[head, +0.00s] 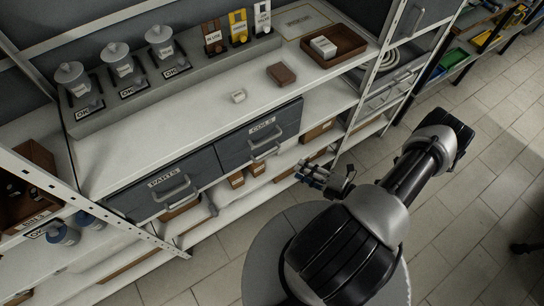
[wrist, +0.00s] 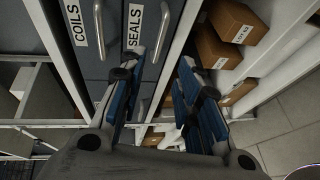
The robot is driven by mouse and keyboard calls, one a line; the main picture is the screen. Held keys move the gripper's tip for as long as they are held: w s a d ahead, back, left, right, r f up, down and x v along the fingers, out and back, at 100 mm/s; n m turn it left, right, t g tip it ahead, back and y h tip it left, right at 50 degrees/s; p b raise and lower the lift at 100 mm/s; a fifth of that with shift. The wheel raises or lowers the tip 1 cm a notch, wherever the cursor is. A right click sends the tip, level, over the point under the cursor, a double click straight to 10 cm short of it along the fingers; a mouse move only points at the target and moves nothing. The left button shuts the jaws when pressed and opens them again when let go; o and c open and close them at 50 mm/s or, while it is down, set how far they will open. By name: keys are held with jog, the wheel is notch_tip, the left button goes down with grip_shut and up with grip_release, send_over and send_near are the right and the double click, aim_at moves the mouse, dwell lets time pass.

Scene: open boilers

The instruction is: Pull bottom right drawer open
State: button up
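In the wrist view, turned on its side, a dark grey drawer labelled SEALS (wrist: 120,55) lies beside one labelled COILS (wrist: 68,45), on the side of the lower shelf. The SEALS drawer's curved metal handle (wrist: 162,38) appears between the fingertips of my gripper (wrist: 161,62). The fingers are apart, with blue pads; I cannot tell how deep the handle sits between them. In the head view my gripper (head: 325,178) is low before the cabinet's right side. The COILS drawer (head: 260,137) looks closed there; the SEALS front is hidden beneath it.
The PARTS drawer (head: 165,188) is at the left. Cardboard boxes (wrist: 233,22) stand on the low shelf beside my right finger. A white slotted post (head: 362,85) stands at the cabinet's right.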

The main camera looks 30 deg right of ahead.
jog(key=b+x, duration=0.1)
jog(key=x, duration=1.2)
jog(key=shift+w+a, duration=0.25)
jog(key=shift+w, duration=0.05)
jog(key=shift+f, duration=0.1)
jog(key=shift+c, duration=0.6)
grip_shut()
